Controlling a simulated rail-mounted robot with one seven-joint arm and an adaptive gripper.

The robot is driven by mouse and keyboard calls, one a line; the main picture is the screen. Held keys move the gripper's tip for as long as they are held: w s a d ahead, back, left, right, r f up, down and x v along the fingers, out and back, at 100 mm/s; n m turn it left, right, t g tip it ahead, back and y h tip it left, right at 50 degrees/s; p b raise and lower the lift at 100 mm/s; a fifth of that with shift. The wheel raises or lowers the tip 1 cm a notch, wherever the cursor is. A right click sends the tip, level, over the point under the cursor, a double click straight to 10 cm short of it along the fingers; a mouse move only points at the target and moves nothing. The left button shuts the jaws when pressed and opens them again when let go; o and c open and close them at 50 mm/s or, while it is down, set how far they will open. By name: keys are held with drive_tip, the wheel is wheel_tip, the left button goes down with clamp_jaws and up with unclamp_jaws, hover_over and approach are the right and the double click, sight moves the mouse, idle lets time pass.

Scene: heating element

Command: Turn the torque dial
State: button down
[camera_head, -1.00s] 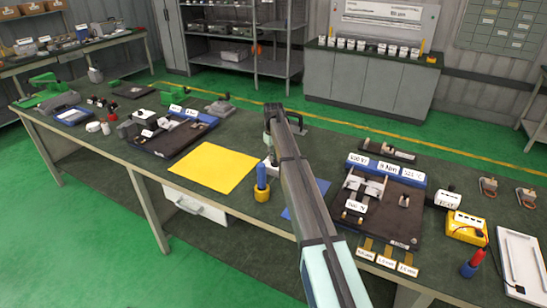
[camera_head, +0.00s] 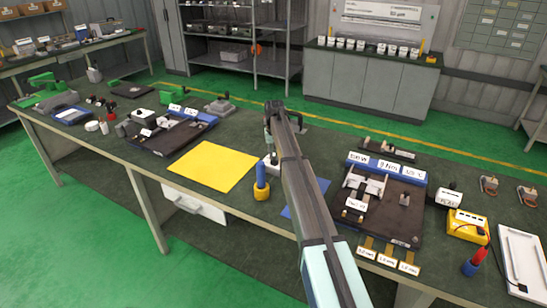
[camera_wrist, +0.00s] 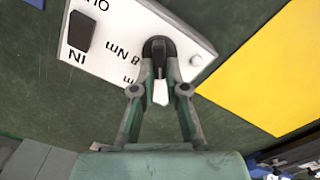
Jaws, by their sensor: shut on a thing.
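The torque dial (camera_wrist: 157,46) is a dark round knob with a white pointer, on a white panel (camera_wrist: 125,28) marked "8 Nm" and "IN" in the wrist view. The lettering appears upside down there. My gripper (camera_wrist: 158,68) has its two fingers closed on either side of the knob. The white pointer sticks out between the fingers toward the palm. In the head view the white torque box (camera_head: 272,161) shows only in part beside my arm, and the dial and fingertips are hidden or too small to tell.
A yellow mat (camera_head: 213,166) lies left of the box. A blue-handled tool in a yellow holder (camera_head: 262,182) stands in front. A fixture (camera_head: 403,213) occupies the right.

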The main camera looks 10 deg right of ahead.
drive_tip(key=m, duration=0.3)
drive_tip(key=m+b, duration=0.1)
drive_tip(key=m, duration=0.1)
drive_tip(key=shift+s+d+m, duration=0.1)
drive_tip(key=shift+d+m, duration=0.15)
drive_tip(key=shift+m, duration=0.05)
drive_tip(key=m, duration=0.4)
drive_tip(key=shift+s+d+m+b, duration=0.15)
drive_tip(key=shift+d+m+b, duration=0.05)
drive_tip(key=shift+m+b, duration=0.15)
drive_tip(key=m, duration=0.4)
drive_tip(key=shift+s+d+m, duration=0.1)
drive_tip(key=shift+s+m, duration=0.1)
drive_tip(key=shift+m, duration=0.05)
drive_tip(key=shift+s+m+b, duration=0.2)
drive_tip(key=shift+m+b, duration=0.15)
drive_tip(key=shift+m, duration=1.85)
drive_tip(key=c, duration=1.2)
unclamp_jaws()
